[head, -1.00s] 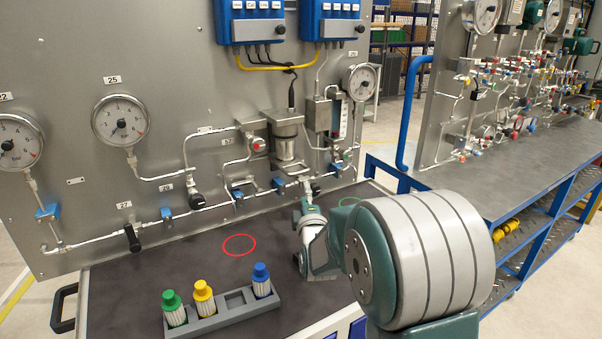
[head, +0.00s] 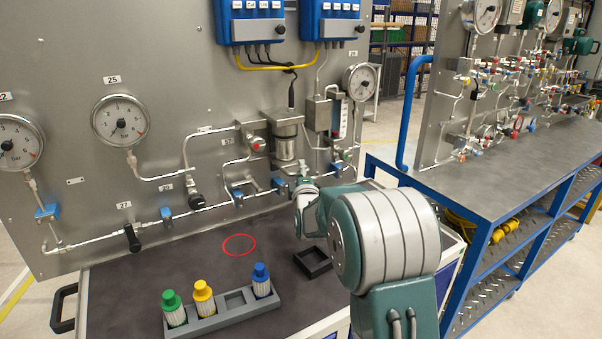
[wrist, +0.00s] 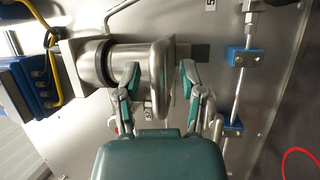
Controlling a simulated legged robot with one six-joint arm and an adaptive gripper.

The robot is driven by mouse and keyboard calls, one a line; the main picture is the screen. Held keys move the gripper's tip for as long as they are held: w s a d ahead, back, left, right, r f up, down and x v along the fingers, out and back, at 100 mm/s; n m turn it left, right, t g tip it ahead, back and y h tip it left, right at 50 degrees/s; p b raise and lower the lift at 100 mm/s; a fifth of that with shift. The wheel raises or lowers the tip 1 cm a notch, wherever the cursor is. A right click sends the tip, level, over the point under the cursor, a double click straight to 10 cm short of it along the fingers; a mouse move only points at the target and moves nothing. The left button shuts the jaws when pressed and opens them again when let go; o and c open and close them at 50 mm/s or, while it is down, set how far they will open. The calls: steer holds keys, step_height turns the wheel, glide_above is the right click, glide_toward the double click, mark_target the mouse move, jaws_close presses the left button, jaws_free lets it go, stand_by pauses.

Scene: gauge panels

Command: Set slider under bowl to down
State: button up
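The bowl (head: 287,143) is a metal cylinder on the panel, above the pipe line. It also shows, turned sideways, in the wrist view (wrist: 118,62). The slider under it (head: 279,184) is a small blue block on the pipe; a blue block below the bowl also shows in the wrist view (wrist: 242,57). I cannot tell its up or down position. My gripper (wrist: 160,72) is open, its fingers apart in front of the bowl's lower end. In the head view my gripper (head: 304,176) is just right of the slider, partly hidden by the arm. Contact cannot be told.
Other blue sliders (head: 238,195) and a black-handled valve (head: 132,238) sit along the pipe to the left. A flow meter (head: 341,125) and gauge (head: 360,82) are to the right. A rack (head: 205,323) with colored-cap bottles and a black square frame (head: 313,262) are on the bench.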

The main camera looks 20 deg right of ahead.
jaws_close()
steer(key=shift+f, duration=2.85)
steer(key=shift+s+f, duration=0.1)
steer(key=shift+o, duration=0.3)
jaws_free()
steer(key=shift+f, duration=0.1)
steer(key=shift+r, duration=0.2)
steer(key=v, duration=1.2)
